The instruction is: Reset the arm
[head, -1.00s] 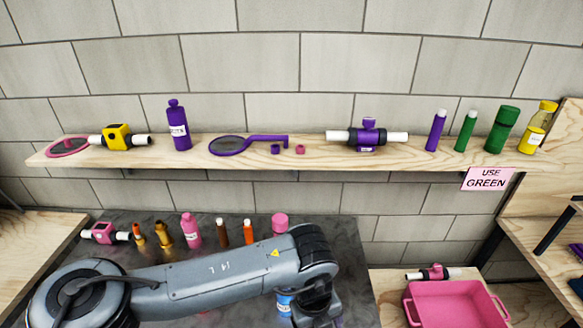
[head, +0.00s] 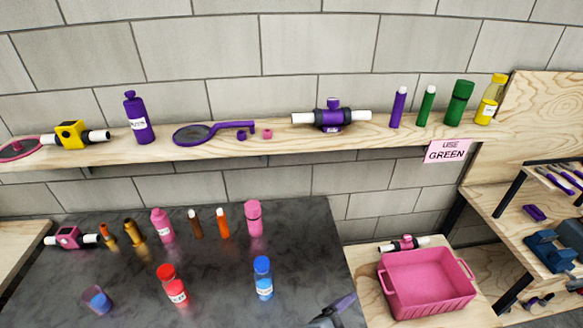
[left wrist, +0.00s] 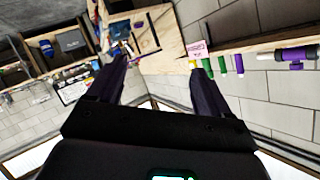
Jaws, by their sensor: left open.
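My left gripper (left wrist: 158,64) is open in the left wrist view. Its two dark fingers stand well apart with nothing between them. The wall shelf and several small bottles and tubes show beyond it, at a distance. In the head view only a small dark piece, likely of my left gripper or arm, shows at the bottom edge, right of the middle, over the dark counter (head: 220,290). The rest of the left arm is out of the head view. My right gripper is in neither view.
The counter holds a red-capped bottle (head: 172,284), a blue-capped bottle (head: 263,278) and several other containers. The wooden shelf (head: 90,154) carries filters and bottles above.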

